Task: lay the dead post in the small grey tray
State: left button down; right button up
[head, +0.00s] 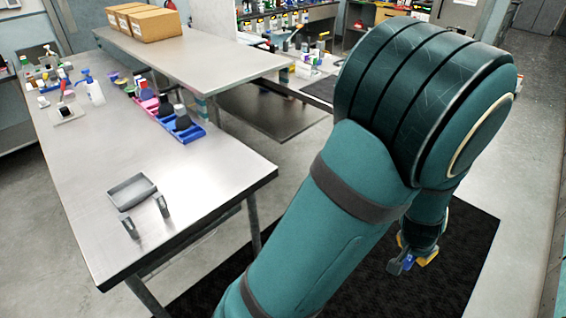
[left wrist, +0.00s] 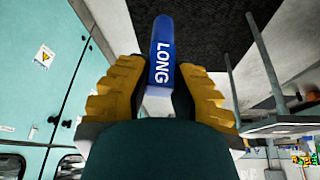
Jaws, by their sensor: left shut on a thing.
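The small grey tray (head: 119,203) lies on the near end of the steel table. Two small dark grey upright pieces (head: 129,227) (head: 162,206) stand close beside it. Nothing visible marks any piece as the dead post. My left gripper (head: 418,254) is low at the right of the head view, over the dark floor mat and well away from the table. In the left wrist view its yellow fingers (left wrist: 158,90) are shut on a blue piece (left wrist: 161,35) with white letters "LONG". My right gripper is not in view.
The steel table (head: 205,187) has clear room around the grey tray. A blue tray (head: 194,133) with dark pieces stands farther back, with bottles (head: 95,93) to its left. Cardboard boxes (head: 152,25) sit on a second table. My arm hides much of the right side.

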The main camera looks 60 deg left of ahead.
aim_at(133, 193)
jog(key=k+u, duration=0.1)
jog(key=u, duration=1.15)
